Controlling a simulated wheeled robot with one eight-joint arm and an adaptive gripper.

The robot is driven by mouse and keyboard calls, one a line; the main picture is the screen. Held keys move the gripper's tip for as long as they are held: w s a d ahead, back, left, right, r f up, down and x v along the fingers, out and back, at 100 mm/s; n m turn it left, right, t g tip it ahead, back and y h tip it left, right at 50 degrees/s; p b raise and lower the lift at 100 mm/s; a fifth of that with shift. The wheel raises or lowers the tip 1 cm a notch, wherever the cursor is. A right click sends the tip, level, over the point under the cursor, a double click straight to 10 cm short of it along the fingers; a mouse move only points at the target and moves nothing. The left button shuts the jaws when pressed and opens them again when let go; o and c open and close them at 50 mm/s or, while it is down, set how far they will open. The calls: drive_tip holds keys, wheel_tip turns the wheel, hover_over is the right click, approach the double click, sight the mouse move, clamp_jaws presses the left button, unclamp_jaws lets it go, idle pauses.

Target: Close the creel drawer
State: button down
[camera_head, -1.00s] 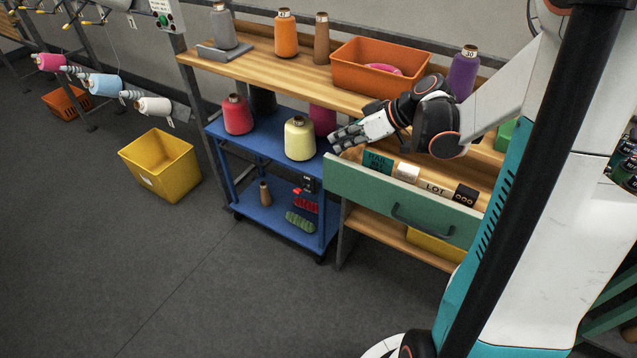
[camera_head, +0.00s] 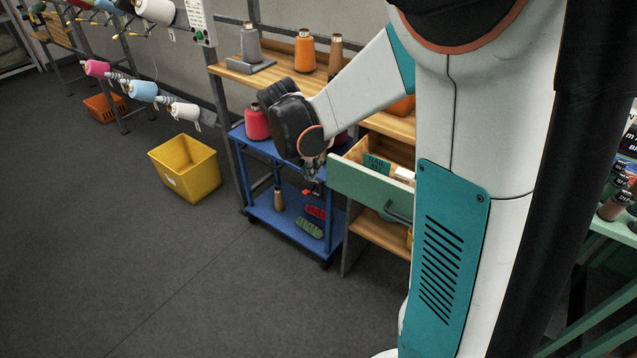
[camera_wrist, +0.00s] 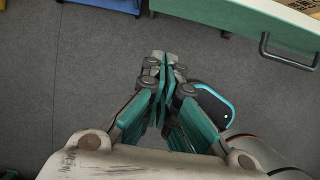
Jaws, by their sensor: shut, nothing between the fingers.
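The creel drawer (camera_head: 366,192) has a green front and stands pulled out below the wooden bench top, with a green label and a white item inside. Its dark bar handle (camera_head: 397,212) is partly hidden by my arm in the head view. In the wrist view the drawer front (camera_wrist: 240,17) is at the top right, with the handle (camera_wrist: 285,55) at the right edge. My gripper (camera_wrist: 163,62) is shut and empty, over grey floor, in front of the drawer and apart from it, left of the handle in that view.
A blue cart (camera_head: 262,213) with yarn cones stands left of the drawer. A yellow bin (camera_head: 187,168) sits on the floor further left. Cones stand on the bench shelf (camera_head: 262,78). The floor in front is clear.

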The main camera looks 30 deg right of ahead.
sight(361, 141)
drive_tip(key=shift+w+d+f+b, duration=0.5)
drive_tip(key=shift+d+f+b, duration=0.3)
drive_tip(key=shift+d+f, duration=0.6)
drive_tip(key=shift+w+d+f+b, duration=0.5)
drive_tip(key=shift+d+f+b, duration=0.45)
drive_tip(key=shift+f, duration=0.7)
drive_tip(key=shift+w+d+f+b, duration=0.5)
drive_tip(key=shift+d+f+b, duration=0.15)
drive_tip(key=shift+d+f, duration=0.8)
drive_tip(key=shift+a+f, duration=0.1)
drive_tip(key=shift+a, duration=0.1)
drive_tip(key=shift+d, duration=0.1)
drive_tip(key=w+d, duration=0.2)
drive_tip(key=d, duration=0.4)
drive_tip(key=w+d, duration=0.3)
drive_tip(key=d, duration=0.3)
drive_tip(key=w+d+p, duration=0.1)
drive_tip(key=w+d, duration=0.1)
drive_tip(key=d, duration=0.3)
drive_tip(key=shift+w+d, duration=0.2)
drive_tip(key=shift+d, duration=0.2)
